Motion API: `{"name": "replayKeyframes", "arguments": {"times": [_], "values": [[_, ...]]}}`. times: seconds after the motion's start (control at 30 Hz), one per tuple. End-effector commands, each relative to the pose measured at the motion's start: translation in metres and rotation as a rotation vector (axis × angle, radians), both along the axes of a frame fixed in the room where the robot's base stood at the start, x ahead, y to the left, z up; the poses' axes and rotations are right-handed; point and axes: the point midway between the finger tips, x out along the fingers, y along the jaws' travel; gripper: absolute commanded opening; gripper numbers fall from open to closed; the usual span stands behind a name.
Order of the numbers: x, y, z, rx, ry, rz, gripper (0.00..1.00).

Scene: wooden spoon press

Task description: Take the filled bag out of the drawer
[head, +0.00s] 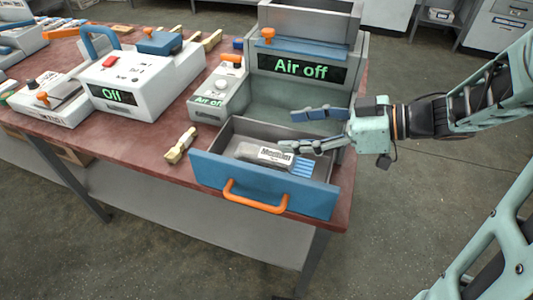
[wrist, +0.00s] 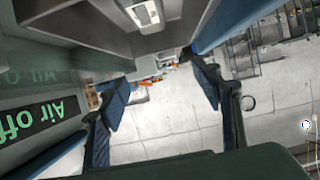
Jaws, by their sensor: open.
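In the head view, the filled bag (head: 253,153), pale with a printed label and blue stripes at its right end, lies flat in the open drawer (head: 228,131). The drawer has a blue front and an orange handle (head: 255,199). My gripper (head: 298,130) is open and empty, with its fingers pointing left over the drawer's right part. One finger covers part of the bag's right side in the picture. Whether it touches the bag cannot be told. In the wrist view, the open fingers (wrist: 162,86) frame no bag.
The grey press housing (head: 364,60) with an "Air off" display (head: 303,68) stands behind the drawer. A small control box (head: 217,95) stands to its left. Open floor lies in front.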

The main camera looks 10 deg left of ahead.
Motion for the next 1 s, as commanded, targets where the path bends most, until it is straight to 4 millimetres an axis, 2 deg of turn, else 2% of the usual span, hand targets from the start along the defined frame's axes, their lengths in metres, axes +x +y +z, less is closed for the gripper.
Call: {"name": "replayKeyframes", "arguments": {"times": [0.03,0.1,0.3,0.4,0.6,0.83,1.0], "values": [[0.0,0.0,-0.016,0.001,0.007,-0.002,0.59],[0.0,0.0,-0.033,0.001,0.006,-0.004,0.59],[0.001,0.003,-0.069,0.001,0.001,-0.002,0.59],[0.002,0.017,-0.071,0.001,-0.001,-0.001,0.59],[0.003,0.028,-0.075,0.0,-0.001,-0.002,0.59],[0.005,0.059,-0.089,-0.001,0.0,-0.001,0.59],[0.006,0.069,-0.091,-0.001,-0.001,-0.004,0.59]]}}
